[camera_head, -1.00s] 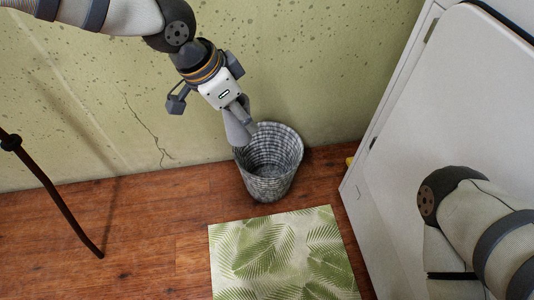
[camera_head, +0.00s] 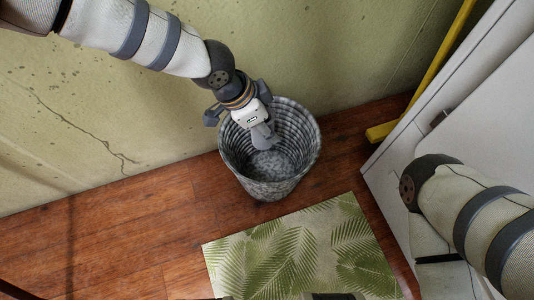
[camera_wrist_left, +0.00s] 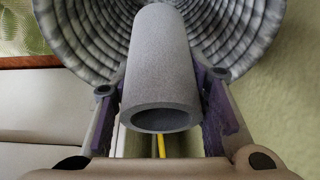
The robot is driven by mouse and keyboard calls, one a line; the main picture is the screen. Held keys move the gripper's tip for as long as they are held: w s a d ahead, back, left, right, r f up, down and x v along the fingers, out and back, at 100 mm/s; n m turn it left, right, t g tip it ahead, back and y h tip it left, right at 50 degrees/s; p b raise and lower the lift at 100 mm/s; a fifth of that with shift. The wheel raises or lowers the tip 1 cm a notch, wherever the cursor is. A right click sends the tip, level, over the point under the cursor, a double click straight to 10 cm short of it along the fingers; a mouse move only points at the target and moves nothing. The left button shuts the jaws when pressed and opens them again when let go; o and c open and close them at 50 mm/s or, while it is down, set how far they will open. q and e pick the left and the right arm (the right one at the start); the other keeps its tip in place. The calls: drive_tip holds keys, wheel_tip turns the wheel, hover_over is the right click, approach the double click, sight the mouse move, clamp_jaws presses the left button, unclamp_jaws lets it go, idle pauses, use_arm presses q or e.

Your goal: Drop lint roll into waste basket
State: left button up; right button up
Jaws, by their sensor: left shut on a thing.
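The lint roll (camera_wrist_left: 158,60) is a grey hollow tube, seen end-on in the left wrist view. My left gripper (camera_head: 264,137) is shut on it, with a finger on each side. In the head view the gripper points down into the mouth of the waste basket (camera_head: 240,174), a grey ribbed round bin standing upright on the floor by the wall. The ribbed inside of the basket (camera_wrist_left: 85,35) lies behind the roll in the left wrist view.
A green leaf-patterned mat (camera_head: 300,252) lies on the wooden floor (camera_head: 130,235) in front of the basket. The wall (camera_head: 130,100) is close behind it. A white cabinet-like unit (camera_head: 400,150) and a yellow bar (camera_head: 435,75) stand to the right. Floor left of the basket is clear.

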use_arm(q)
wheel_tip(320, 180, down, 3)
drive_tip(key=shift+r+b, duration=0.2)
drive_tip(key=shift+b, duration=0.3)
drive_tip(key=o, duration=1.2)
drive_tip(key=v, duration=1.2)
